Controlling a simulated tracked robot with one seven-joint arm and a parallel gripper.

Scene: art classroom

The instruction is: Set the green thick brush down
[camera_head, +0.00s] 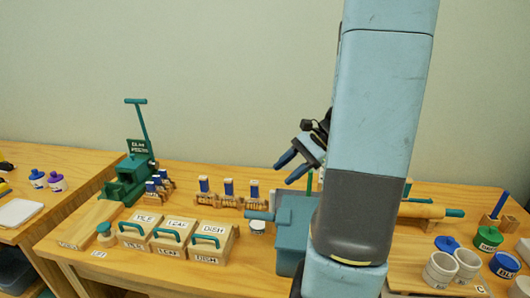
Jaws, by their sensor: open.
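My gripper (292,167) is above the back middle of the wooden table (75,238), left of my arm. Its two blue fingers point down and left, are spread apart, and hold nothing that I can see. A thin green upright piece (309,183) shows just below and right of the fingers. I cannot tell whether it is the green thick brush or part of the teal block (291,235) beneath it. My arm hides part of the table there, and no other brush can be clearly made out.
Three wooden boxes (208,243) with teal handles stand front left, by a green press (127,177). A rack with blue-topped pieces (229,201) stands behind. Right of my arm are a rolling pin (422,210), white cups (440,269), a green jar (488,239) and a blue jar (504,264).

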